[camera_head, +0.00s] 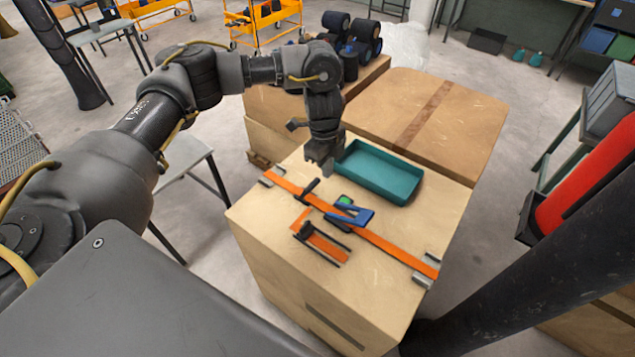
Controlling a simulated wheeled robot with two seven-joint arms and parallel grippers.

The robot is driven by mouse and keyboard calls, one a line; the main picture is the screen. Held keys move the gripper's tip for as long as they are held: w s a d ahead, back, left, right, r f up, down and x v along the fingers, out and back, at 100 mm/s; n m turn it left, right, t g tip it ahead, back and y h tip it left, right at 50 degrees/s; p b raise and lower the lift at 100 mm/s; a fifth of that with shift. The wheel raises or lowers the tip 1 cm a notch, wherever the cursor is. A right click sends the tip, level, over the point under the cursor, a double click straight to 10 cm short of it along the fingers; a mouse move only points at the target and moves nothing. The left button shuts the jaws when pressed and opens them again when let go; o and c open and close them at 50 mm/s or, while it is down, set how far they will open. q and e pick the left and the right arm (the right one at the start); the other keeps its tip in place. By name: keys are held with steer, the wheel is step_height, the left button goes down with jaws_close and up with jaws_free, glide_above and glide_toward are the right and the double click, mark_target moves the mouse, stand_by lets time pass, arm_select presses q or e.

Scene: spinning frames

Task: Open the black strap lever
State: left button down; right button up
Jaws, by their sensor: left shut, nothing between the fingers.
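An orange strap (381,243) runs diagonally across the top of a wooden box (262,232), with a grey metal fitting at each end. A black lever-like bar (308,189) crosses the strap near its left part. A black frame with an orange band (322,243) lies on the near side of the strap. A blue lever piece (351,214) lies across the strap's middle, with a small black and green part (344,201) beside it. My left gripper (326,172) points down, shut and empty, just behind the black bar and apparently apart from it. My right gripper is not in view.
A teal tray (378,172) sits on the box top, close right of my left gripper. A lower box (463,125) with a brown band stands behind. A grey table (187,163) is at left.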

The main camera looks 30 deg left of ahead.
mark_target(309, 189)
arm_select(q)
steer(key=f, duration=0.6)
steer(key=d+f, duration=0.1)
steer(key=f, duration=0.2)
steer(key=shift+s+f, duration=0.15)
steer(key=shift+f, duration=0.15)
steer(key=shift+a, duration=0.3)
steer(key=a, duration=0.1)
steer(key=a+p, duration=0.1)
steer(key=a, duration=0.1)
steer(key=shift+w+a+r+p, duration=0.15)
steer(key=shift+w+r+p, duration=0.15)
steer(key=shift+w+p, duration=0.05)
